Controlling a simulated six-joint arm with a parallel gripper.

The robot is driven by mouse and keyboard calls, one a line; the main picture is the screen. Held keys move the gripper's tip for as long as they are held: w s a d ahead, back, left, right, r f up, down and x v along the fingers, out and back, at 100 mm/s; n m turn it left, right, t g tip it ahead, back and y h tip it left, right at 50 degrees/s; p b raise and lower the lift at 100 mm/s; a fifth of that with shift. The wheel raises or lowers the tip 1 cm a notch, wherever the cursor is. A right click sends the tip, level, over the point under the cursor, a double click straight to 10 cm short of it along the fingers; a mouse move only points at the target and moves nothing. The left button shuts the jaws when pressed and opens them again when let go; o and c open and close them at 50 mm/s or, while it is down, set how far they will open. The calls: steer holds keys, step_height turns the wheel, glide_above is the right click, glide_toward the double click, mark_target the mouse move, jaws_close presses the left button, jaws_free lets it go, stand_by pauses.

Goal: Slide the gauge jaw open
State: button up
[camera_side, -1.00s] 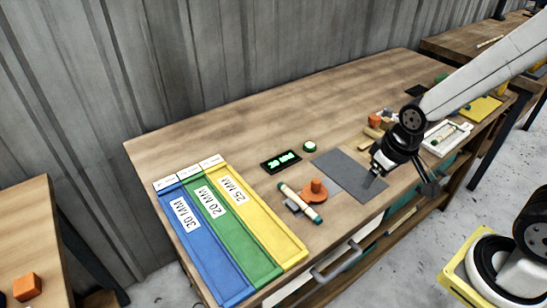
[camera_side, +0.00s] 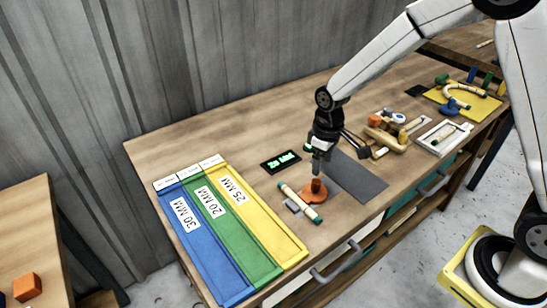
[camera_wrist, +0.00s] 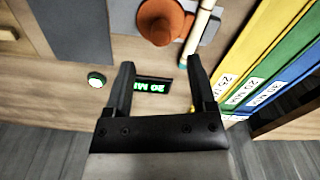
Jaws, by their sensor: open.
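The gauge shows as an orange base with a raised knob (camera_side: 316,187); in the wrist view the orange part (camera_wrist: 163,22) is at the top. A pale stick with teal ends (camera_side: 300,203) lies against it, over a small grey block (camera_side: 293,206). I cannot tell how far the jaw is open. A black display (camera_side: 281,162) reads 20 MM in green. My gripper (camera_side: 318,170) points down just above and behind the orange knob. In the wrist view its two fingers (camera_wrist: 160,62) are apart and empty, with the display (camera_wrist: 153,85) seen between them.
Blue, green and yellow trays (camera_side: 284,234), labelled 30, 20 and 25 MM, lie left. A grey mat (camera_side: 357,180) lies right of the gauge. Wooden pieces (camera_side: 388,137) and a white tray (camera_side: 440,138) stand farther right.

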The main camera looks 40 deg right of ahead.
mark_target(317, 181)
steer(key=shift+w+a+f, duration=0.1)
steer(key=shift+w+f, duration=0.15)
steer(key=shift+w, duration=0.1)
steer(key=shift+f, duration=0.1)
steer(key=shift+f, duration=3.8)
jaws_close()
